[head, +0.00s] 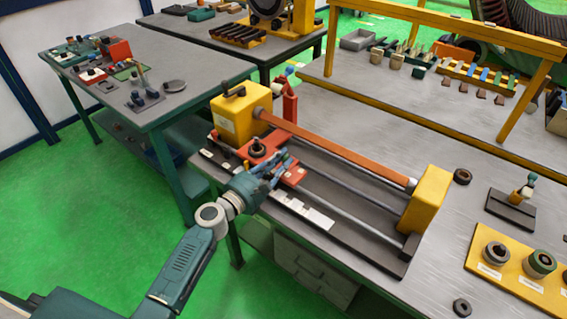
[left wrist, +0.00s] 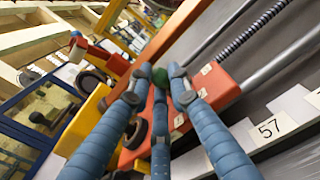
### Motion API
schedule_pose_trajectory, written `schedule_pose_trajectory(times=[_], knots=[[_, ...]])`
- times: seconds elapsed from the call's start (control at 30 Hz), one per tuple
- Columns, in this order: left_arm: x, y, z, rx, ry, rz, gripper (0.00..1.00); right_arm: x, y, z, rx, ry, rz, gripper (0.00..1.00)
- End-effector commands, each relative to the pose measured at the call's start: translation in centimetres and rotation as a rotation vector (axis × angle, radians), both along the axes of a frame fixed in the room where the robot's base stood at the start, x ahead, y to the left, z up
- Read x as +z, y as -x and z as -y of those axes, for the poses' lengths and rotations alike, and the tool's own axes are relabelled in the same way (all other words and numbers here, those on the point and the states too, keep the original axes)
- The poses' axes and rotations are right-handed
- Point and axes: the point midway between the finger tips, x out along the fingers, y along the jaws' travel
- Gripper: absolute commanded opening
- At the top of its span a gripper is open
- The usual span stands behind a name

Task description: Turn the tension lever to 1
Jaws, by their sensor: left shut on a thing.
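The winding machine has an orange-red carriage (head: 293,175) low on its front rails, near the yellow headstock (head: 240,114). My left gripper (head: 279,165) is at this carriage, reaching in from the front left. In the left wrist view, its blue fingers (left wrist: 160,80) close around a dark green knob (left wrist: 160,77), which appears to be the tension lever's end. The lever's shaft is mostly hidden by the fingers. Small white labels (left wrist: 205,69) sit on the carriage beside the knob; their marks are too small to read. My right gripper is not in view.
An orange bar (head: 340,157) spans from the headstock to the yellow tailstock (head: 425,199), above the carriage rails. A yellow tray (head: 517,275) with round parts stands at right.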

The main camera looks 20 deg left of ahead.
Motion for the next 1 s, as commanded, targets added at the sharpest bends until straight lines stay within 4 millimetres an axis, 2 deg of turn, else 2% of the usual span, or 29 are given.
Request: schedule_pose_trajectory(times=[0.03,0.5,0.7,1.0], knots=[[-0.4,-0.1,-0.5,-0.036,-0.004,0.004,0.00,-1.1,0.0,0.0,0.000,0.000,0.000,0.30],[-0.5,-0.6,-2.4,-0.377,-0.001,0.005,0.00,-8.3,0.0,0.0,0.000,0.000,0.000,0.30],[-0.2,-0.7,-2.7,-0.457,0.001,0.004,0.00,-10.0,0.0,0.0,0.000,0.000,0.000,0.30],[0.0,-0.7,-2.8,-0.497,0.003,0.002,0.00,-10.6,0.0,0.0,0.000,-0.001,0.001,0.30]])
